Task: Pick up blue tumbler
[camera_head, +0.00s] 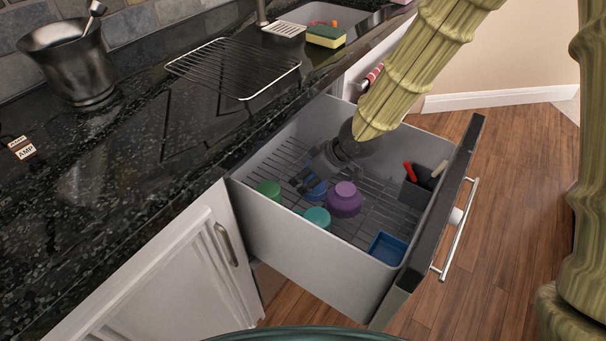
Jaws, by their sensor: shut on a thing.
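The blue tumbler (316,190) is in the open drawer (300,237), partly hidden by my gripper. My gripper (308,184) reaches down into the drawer from the upper right and is shut on the blue tumbler. The tumbler appears low, near the wire rack on the drawer floor; I cannot tell whether it touches the rack. My arm comes in from the top right and hides part of the drawer's back.
A purple cup (345,199), a teal cup (317,217) and a green cup (268,189) stand close by. A blue square dish (387,248) and a dark utensil holder (415,190) are further right. The drawer walls surround my gripper. The dark counter (130,180) lies left.

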